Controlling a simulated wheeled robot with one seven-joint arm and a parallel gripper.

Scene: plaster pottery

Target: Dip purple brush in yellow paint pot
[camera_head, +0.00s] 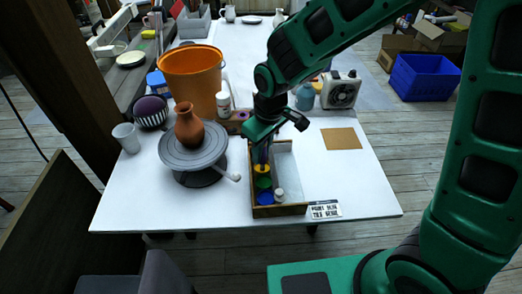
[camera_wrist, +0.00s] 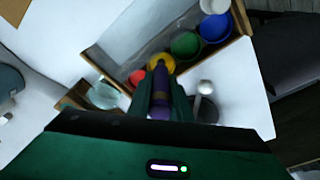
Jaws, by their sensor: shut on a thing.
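My gripper (camera_head: 262,143) points down over the wooden paint tray (camera_head: 298,178). It is shut on the purple brush (camera_wrist: 160,100), whose handle shows between the two fingers in the wrist view. The brush's lower end is over the yellow paint pot (camera_wrist: 161,62), which also shows in the head view (camera_head: 262,169). The bristles are hidden, and I cannot tell whether they touch the paint. The green pot (camera_wrist: 185,44) and blue pot (camera_wrist: 216,27) stand in line beside the yellow one. A red pot (camera_wrist: 138,76) is on its other side.
A brown vase (camera_head: 188,125) stands on a grey turntable (camera_head: 180,157) left of the tray. An orange bucket (camera_head: 192,75) stands behind it. A small white pot (camera_head: 280,196) is in the tray's front.

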